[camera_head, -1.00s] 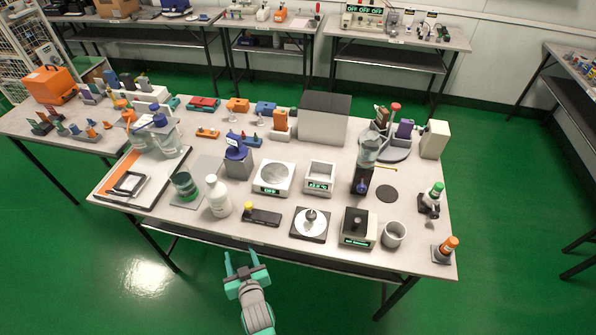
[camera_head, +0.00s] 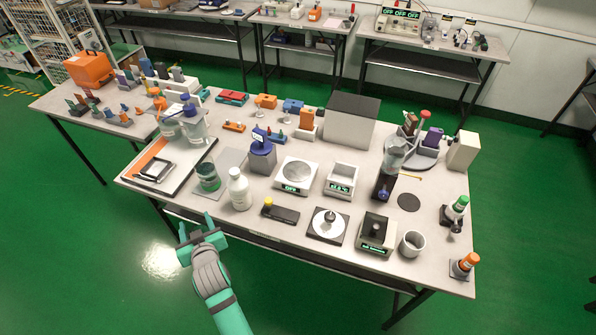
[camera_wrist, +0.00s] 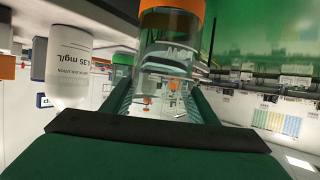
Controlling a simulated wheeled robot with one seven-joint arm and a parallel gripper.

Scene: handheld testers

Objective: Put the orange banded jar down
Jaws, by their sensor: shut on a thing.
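The orange banded jar (camera_wrist: 168,55) is clear glass with an orange band across the top of the wrist view. My gripper (camera_wrist: 162,98) is shut on it, with a finger on each side of the glass. In the head view my gripper (camera_head: 196,232) is in front of the table's near left edge, over the green floor. The jar cannot be made out clearly there.
The table (camera_head: 300,225) is crowded. Near its front left are a tray (camera_head: 130,182) with a black frame, a dark green jar (camera_head: 208,177) and a white bottle (camera_head: 239,190).

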